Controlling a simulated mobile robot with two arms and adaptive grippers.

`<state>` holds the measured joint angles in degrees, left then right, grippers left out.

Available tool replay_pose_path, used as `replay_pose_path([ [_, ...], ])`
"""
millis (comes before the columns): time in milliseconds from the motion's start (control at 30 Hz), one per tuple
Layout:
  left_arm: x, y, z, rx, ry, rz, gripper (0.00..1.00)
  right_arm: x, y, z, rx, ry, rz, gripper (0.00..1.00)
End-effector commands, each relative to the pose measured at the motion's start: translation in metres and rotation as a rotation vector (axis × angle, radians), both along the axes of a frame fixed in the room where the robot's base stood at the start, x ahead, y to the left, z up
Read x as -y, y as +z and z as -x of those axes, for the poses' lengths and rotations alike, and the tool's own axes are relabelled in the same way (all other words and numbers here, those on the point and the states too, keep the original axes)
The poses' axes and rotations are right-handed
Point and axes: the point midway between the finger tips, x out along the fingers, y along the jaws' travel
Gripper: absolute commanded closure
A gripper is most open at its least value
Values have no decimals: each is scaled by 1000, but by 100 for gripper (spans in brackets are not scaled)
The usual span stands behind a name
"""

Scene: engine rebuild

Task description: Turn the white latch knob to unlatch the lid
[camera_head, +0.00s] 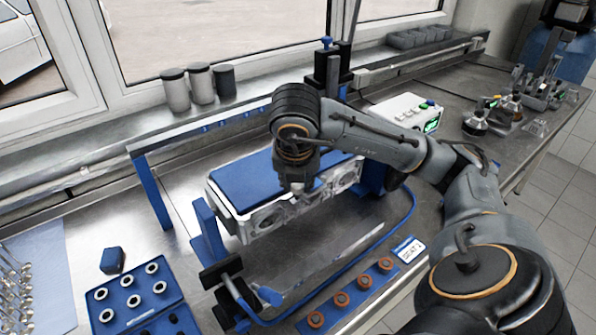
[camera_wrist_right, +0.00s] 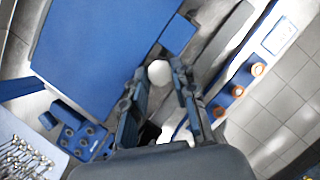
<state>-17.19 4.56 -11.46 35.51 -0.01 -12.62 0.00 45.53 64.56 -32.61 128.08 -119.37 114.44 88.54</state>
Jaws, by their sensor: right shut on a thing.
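The white latch knob (camera_wrist_right: 158,73) shows in the right wrist view as a small round white cap at the edge of the blue lid (camera_wrist_right: 95,50). My right gripper (camera_wrist_right: 160,72) has one finger on each side of the knob and is shut on it. In the head view, the blue-topped lid (camera_head: 245,182) lies on a pale metal engine block held in a blue frame. My right gripper (camera_head: 297,186) points down at the block's front side there, and its fingertips and the knob are hard to make out. My left gripper is not in view.
A blue tray of ringed parts (camera_head: 130,300) is at the front left. A blue strip with several orange rings (camera_head: 342,299) lies in front of the block. A white box with a green display (camera_head: 405,112) stands behind my right arm. Three canisters (camera_head: 200,85) stand on the sill.

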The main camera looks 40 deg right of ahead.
Motion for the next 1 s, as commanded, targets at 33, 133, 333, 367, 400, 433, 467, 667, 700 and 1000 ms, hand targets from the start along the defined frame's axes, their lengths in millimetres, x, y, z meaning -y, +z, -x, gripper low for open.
replay_pose_path([
  [33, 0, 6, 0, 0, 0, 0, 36, 0, 3, 0, 0, -22, -1, 100],
  [133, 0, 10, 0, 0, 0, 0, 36, -1, 2, -1, 1, -63, -1, 100],
  [333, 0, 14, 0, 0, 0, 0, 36, -1, 1, -1, 1, -111, -1, 100],
  [367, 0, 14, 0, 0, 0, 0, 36, -1, 1, -1, 2, -115, -2, 100],
  [400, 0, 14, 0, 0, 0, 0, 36, -1, 1, -1, 1, -119, -2, 100],
  [433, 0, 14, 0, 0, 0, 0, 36, -1, 1, -1, 1, -122, -2, 100],
  [467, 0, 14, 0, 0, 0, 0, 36, -1, 0, -1, 0, -123, -2, 100],
  [667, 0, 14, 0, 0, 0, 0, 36, -1, 0, -1, 0, -125, -1, 100],
  [700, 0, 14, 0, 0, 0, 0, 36, -1, 0, -1, 0, -125, -1, 100],
  [1000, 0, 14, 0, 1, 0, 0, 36, -1, 0, -1, 0, -124, -1, 50],
])
